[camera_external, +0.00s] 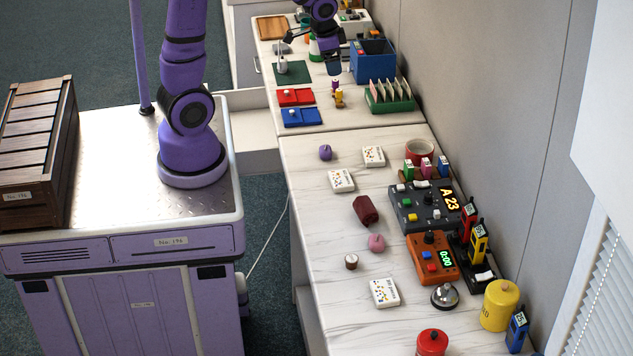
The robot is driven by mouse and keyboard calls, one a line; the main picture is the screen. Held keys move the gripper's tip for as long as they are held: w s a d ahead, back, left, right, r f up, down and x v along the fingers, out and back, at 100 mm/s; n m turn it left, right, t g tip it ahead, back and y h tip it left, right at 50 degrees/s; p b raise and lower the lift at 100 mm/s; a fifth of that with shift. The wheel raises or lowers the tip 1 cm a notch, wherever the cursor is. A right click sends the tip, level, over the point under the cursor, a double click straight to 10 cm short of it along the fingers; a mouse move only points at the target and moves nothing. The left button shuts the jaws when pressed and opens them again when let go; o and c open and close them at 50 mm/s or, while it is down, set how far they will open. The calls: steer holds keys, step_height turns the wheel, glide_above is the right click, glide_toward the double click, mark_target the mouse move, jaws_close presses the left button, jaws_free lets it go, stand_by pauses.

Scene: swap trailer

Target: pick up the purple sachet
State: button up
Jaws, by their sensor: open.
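A small purple pouch-like thing (325,153), which I take for the purple sachet, lies on the near marble counter by its left edge. A similar pink pouch (376,243) lies further down the counter. My gripper (312,55) is at the top of the view, over the far counter, well beyond the purple thing. It is open and looks empty; its fingertips are small and partly merge with the things behind. The middle of my arm is out of the frame.
White dotted packets (341,181) and a maroon bag (366,211) lie near the purple thing. Orange (432,258) and dark control boxes (405,215) line the wall side. On the far counter stand red and blue trays (301,117), a green rack (389,103) and a blue bin (372,67).

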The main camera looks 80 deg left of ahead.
steer(key=w+a+f+g, duration=0.1)
steer(key=a+f, duration=0.3)
steer(key=f, duration=0.3)
steer(key=w+a+f, duration=0.2)
steer(key=a+f, duration=0.1)
steer(key=f, duration=0.4)
steer(key=g+h, duration=0.1)
glide_above(326, 148)
step_height(326, 148, down, 13)
step_height(326, 148, down, 6)
steer(key=shift+a+r, duration=0.1)
steer(key=shift+a, duration=0.05)
steer(key=shift+s+d+f, duration=0.1)
steer(key=shift+f, duration=1.25)
steer(key=shift+d+f, duration=0.1)
steer(key=shift+f, duration=1.2)
steer(key=c, duration=1)
steer(key=shift+r, duration=0.2)
